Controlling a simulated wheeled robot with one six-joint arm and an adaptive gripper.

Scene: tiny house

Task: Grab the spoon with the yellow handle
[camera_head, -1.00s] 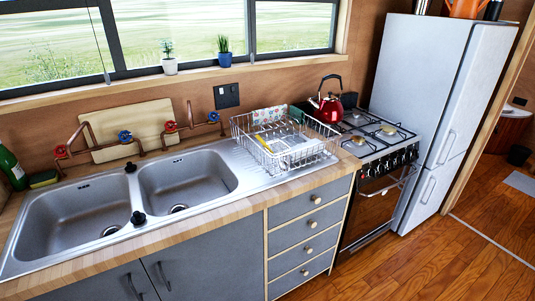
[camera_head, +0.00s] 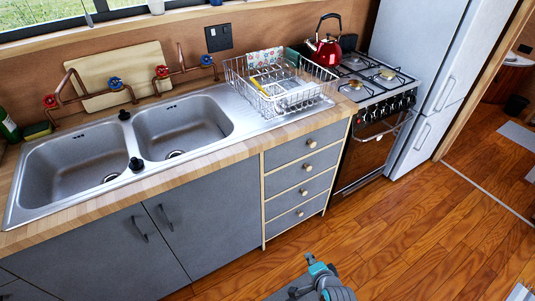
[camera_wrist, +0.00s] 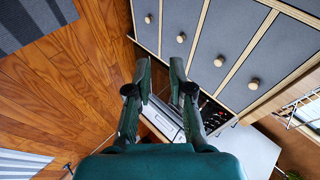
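In the head view, a thin yellow piece (camera_head: 258,85) shows inside the wire dish rack (camera_head: 291,103) on the counter. It may be the spoon's yellow handle, but it is too small to tell, and no spoon bowl can be made out. My gripper (camera_wrist: 160,75) is in the wrist view, with its two dark green fingers apart and nothing between them. It is away from the rack, in front of the drawers. In the head view, a teal and grey part of my arm shows at the bottom edge, low over the floor.
A double sink (camera_head: 130,145) is left of the rack, with red and blue taps. A red kettle (camera_head: 325,50) stands on the stove (camera_head: 375,85) to the right, beside the fridge (camera_head: 425,60). Grey drawers (camera_head: 300,175) are below the rack. The wooden floor (camera_head: 420,230) in front is clear.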

